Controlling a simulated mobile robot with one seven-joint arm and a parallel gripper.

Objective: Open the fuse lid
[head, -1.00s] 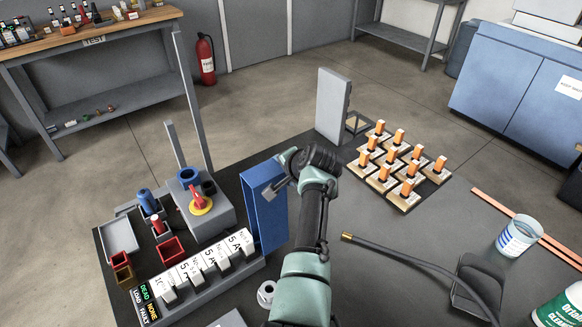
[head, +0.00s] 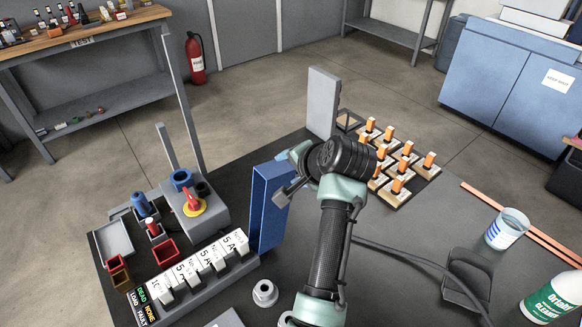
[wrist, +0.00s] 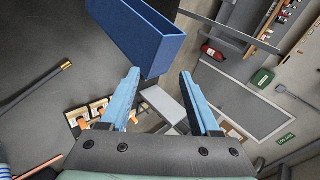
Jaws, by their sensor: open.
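No part is marked as the fuse lid, so I cannot tell for sure which piece it is. The panel also shows beyond my fingers in the wrist view (wrist: 166,108). A tall narrow blue box (head: 266,212) stands left of my gripper (head: 287,190). Contact with the box cannot be told.
A row of white-labelled blocks (head: 205,263) and a grey box with a red knob (head: 196,203) stand at the left. A metal nut (head: 265,293) lies in front. A cup (head: 507,230), a bottle (head: 552,300) and copper bars (head: 520,228) are at the right.

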